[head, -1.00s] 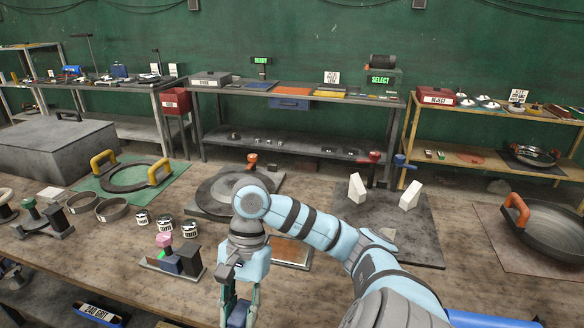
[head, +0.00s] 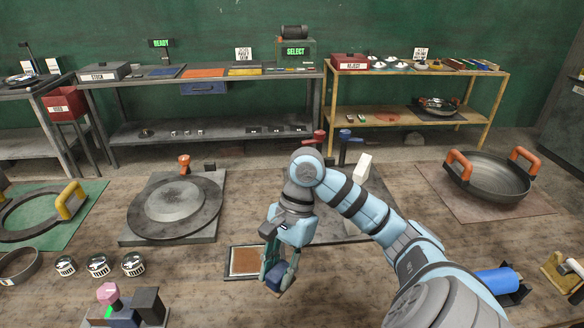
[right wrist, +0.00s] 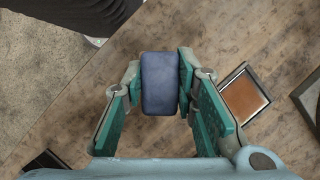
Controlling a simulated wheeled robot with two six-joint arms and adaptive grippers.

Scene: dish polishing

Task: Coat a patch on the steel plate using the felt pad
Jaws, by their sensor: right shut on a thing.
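My right gripper (head: 278,275) is shut on a dark blue block, which looks like the felt pad (right wrist: 160,83). The right wrist view shows the block between both fingers, with the wooden table below it. In the head view the gripper is at the front right of a small shallow tray (head: 232,272) with a brown surface. A dark grey flat slab (head: 338,230), possibly the steel plate, lies behind my right arm and is partly hidden. A round grey metal disc (head: 172,201) on a square base is to the left. My left gripper is not in view.
A pan with orange handles (head: 488,178) stands at the right. A white wedge (head: 362,167) stands on the slab. Several small tins (head: 98,265) and a block stand (head: 125,308) are at the front left. Bare table lies in front of the gripper.

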